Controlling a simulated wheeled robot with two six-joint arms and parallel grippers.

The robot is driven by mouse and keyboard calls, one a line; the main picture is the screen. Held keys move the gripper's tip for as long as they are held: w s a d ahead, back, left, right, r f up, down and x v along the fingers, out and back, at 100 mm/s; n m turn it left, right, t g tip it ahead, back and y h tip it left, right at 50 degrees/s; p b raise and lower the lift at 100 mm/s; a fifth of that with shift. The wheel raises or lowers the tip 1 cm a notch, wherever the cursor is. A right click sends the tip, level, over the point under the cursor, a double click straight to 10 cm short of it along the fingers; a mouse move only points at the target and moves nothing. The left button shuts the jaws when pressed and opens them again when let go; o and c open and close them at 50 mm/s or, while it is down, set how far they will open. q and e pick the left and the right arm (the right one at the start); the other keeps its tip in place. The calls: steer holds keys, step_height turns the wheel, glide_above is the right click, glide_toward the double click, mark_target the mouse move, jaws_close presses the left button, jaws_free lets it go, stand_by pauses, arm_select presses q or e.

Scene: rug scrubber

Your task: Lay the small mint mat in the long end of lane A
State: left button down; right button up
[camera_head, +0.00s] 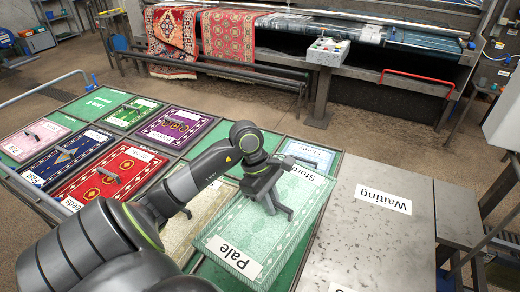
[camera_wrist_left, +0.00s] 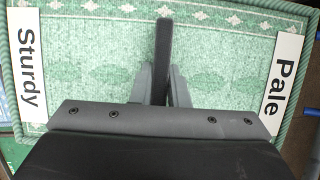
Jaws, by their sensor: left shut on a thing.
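The mint mat (camera_head: 251,233) has a pale patterned border and white labels reading "Sturdy" and "Pale". It is over the right part of the green board, beside the grey metal plate. My left gripper (camera_head: 270,198) is above its middle, shut on its dark upright handle. In the left wrist view the mat (camera_wrist_left: 90,75) fills most of the picture, with the handle (camera_wrist_left: 163,50) between the fingers (camera_wrist_left: 160,88). I cannot tell how far the mat is above the board. No lane A label is readable. My right gripper is not in view.
Pink (camera_head: 30,140), navy (camera_head: 66,158), green (camera_head: 131,114), red (camera_head: 112,178) and purple (camera_head: 175,127) mats lie on the left of the board. A pale blue mat (camera_head: 310,154) lies behind the mint one. The metal plate labelled "Waiting" (camera_head: 355,240) is otherwise bare.

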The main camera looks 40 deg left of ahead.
mark_target(258, 234)
arm_select(q)
steer(key=shift+n, duration=0.8)
steer(key=s+r, duration=0.2)
steer(key=s+r+p, duration=0.1)
steer(key=s, duration=0.1)
steer(key=shift+a, duration=0.35)
steer(key=shift+s+d+r, duration=0.1)
steer(key=shift+s, duration=0.25)
steer(key=shift+d+f, duration=0.1)
steer(key=shift+f, duration=0.15)
step_height(258, 234, down, 12)
steer(key=p, duration=0.2)
steer(key=shift+p, duration=0.4)
steer(key=shift+f, duration=0.6)
step_height(258, 234, down, 3)
steer(key=shift+f+p, duration=0.1)
steer(key=shift+p, duration=0.4)
steer(key=shift+f, duration=0.5)
